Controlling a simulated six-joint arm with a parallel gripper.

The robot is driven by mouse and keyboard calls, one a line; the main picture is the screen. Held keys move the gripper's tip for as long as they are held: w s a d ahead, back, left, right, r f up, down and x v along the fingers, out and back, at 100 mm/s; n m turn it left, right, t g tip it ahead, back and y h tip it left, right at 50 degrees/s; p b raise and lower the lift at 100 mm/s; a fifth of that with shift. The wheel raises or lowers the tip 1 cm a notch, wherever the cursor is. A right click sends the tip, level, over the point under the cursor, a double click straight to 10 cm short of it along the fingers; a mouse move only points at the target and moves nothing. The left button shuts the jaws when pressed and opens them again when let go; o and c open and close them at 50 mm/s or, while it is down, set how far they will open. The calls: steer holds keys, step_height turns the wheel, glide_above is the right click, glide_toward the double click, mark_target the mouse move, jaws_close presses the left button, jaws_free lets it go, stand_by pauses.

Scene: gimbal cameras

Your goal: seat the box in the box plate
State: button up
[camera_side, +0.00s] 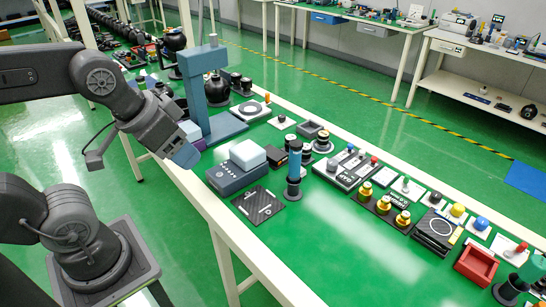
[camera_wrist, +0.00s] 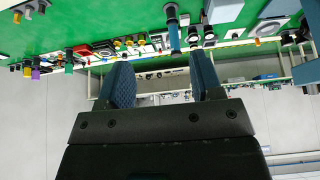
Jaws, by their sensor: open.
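My gripper (camera_side: 186,154) is at the left edge of the bench in the side view, raised and apart from the parts on it. In the wrist view my gripper (camera_wrist: 163,75) shows two blue-padded fingers spread apart with nothing between them. A flat black patterned plate (camera_side: 258,206) lies just in front of that base. A red square open-topped tray (camera_side: 476,266) lies at the right end. I cannot tell for certain which of these are the box and box plate.
A blue-grey column stand (camera_side: 206,92) rises beside my gripper. A dark blue upright cylinder (camera_side: 294,170) stands by the black plate. Several gold-topped parts (camera_side: 383,204) and small plates crowd the bench to the right. The green front area (camera_side: 340,265) is clear.

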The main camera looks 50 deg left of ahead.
steer(key=shift+o, duration=1.2)
steer(key=w+a+r+n+g, duration=0.15)
steer(key=w+r+n, duration=0.25)
steer(key=w, duration=0.6)
steer(key=n+g, duration=0.4)
steer(key=n, duration=1.1)
glide_above(273, 152)
step_height(273, 152, down, 30)
steer(key=shift+w+f, duration=0.1)
steer(key=shift+f, duration=2.55)
steer(key=shift+f, duration=0.2)
